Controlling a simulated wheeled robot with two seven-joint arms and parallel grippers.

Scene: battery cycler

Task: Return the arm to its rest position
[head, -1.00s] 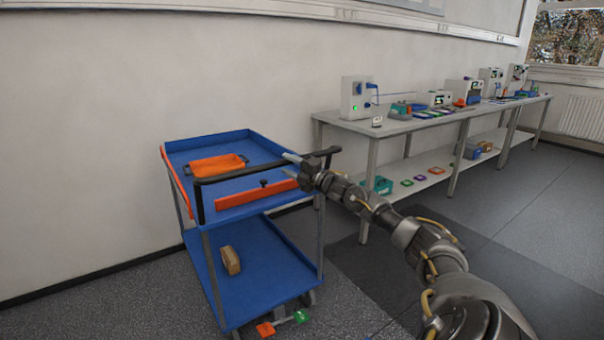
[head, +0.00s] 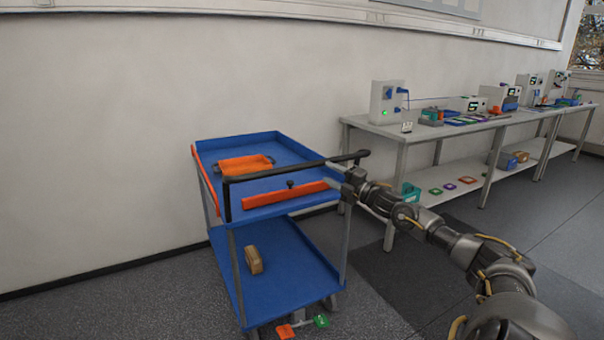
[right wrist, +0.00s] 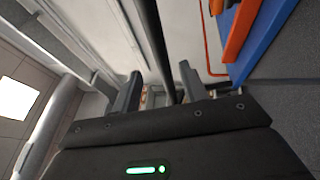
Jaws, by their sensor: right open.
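My right arm (head: 430,230) reaches in from the lower right of the head view. Its gripper (head: 336,178) is at the right end of the blue cart (head: 290,242), close to the black push handle (head: 295,166). In the right wrist view the gripper (right wrist: 158,90) has its two fingers apart, with nothing seen gripped. A dark bar (right wrist: 150,35) runs down the picture towards the gap between them; I cannot tell whether it passes between or beyond the fingers. My left gripper is not in view.
The cart's top holds an orange tray (head: 245,164); an orange strip (head: 285,195) is near the handle. A brown block (head: 254,260) sits on its lower shelf. Red (head: 285,331) and green (head: 321,321) pieces are low by the cart. A bench (head: 440,132) with devices stands right.

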